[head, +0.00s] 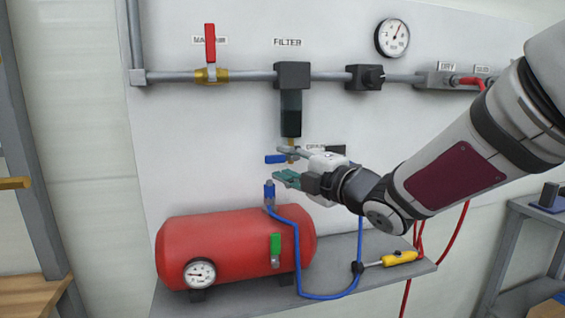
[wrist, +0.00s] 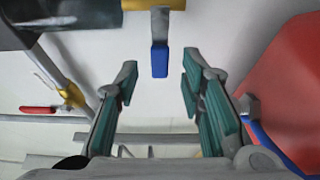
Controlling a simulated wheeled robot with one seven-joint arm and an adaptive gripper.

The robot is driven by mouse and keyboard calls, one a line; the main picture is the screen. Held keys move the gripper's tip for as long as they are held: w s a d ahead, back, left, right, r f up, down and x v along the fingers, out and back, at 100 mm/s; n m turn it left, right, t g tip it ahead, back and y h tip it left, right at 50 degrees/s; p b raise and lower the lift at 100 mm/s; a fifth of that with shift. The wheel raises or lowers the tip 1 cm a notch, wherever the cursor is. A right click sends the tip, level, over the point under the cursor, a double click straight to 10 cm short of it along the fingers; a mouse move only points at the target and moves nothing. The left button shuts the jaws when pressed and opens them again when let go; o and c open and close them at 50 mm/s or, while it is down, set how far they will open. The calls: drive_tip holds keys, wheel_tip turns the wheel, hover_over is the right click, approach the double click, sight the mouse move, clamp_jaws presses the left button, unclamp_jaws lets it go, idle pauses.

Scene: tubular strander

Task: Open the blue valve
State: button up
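The blue valve handle (head: 275,159) is a small lever below the black filter (head: 291,100), at the drain. It points left, roughly level, in the head view. In the wrist view the blue handle (wrist: 160,61) hangs from a grey stem at top centre, ahead of the space between the fingertips. My gripper (head: 287,165) is open and empty, with its teal-padded fingers close to the handle. In the wrist view the gripper (wrist: 160,88) shows a wide gap between its fingers, and I see no contact with the handle. The gripper partly hides the drain fitting in the head view.
A red tank (head: 230,247) with a gauge, a green lever (head: 275,245) and a blue hose (head: 298,265) lies below my gripper on a grey shelf (head: 240,293). A red lever valve (head: 210,45) is on the pipe to the upper left. A yellow tool (head: 400,258) lies on the shelf.

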sight(277, 160)
drive_tip(key=shift+x, duration=2.15)
clamp_jaws()
